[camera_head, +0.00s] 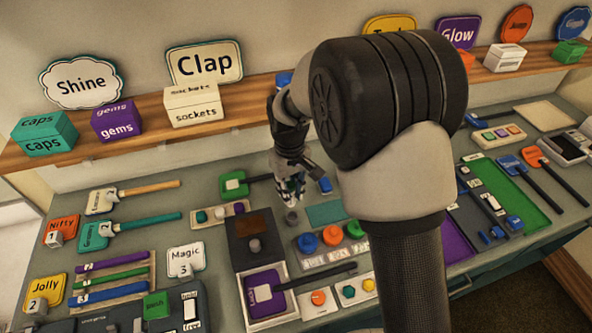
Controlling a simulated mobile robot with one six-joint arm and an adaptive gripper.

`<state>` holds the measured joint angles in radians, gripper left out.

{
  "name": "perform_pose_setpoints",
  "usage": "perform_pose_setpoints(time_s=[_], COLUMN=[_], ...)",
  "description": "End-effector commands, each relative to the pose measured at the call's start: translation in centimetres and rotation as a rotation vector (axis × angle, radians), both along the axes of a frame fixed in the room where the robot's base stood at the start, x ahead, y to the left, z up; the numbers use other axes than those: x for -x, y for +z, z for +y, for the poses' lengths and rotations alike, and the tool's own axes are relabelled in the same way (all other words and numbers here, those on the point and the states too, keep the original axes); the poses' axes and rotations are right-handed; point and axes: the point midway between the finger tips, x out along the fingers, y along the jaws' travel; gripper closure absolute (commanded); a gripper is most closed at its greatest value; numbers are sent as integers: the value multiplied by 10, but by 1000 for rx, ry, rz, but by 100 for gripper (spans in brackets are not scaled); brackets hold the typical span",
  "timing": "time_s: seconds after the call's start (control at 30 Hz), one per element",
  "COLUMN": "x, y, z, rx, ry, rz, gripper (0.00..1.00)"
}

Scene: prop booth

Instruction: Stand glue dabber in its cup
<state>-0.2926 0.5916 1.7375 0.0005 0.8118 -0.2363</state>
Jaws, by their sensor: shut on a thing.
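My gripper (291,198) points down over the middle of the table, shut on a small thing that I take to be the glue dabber. The fingers hide most of it, so its shape and tilt cannot be told. A small grey cup-like cylinder (291,217) is just below the fingertips. I cannot tell whether the held thing touches it or is inside it. Another grey cylinder (254,245) stands on a dark box to the left of it.
A tray with coloured round pieces (331,236) is close on the right. A green-headed tool (234,184) lies to the left. A purple sign (264,294) lies in front. A wooden shelf (140,127) with boxes runs behind. My arm hides the table's middle right.

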Motion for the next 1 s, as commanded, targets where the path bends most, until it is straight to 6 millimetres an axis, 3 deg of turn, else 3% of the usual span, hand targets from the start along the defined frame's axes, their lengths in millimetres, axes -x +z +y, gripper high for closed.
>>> perform_pose_setpoints(time_s=[0.6, 1.0], x=[2, 2], y=[-39, -40], z=[1, 1], rx=[0, 0], ry=[14, 14], rz=[-1, -1], gripper=[100, 100])
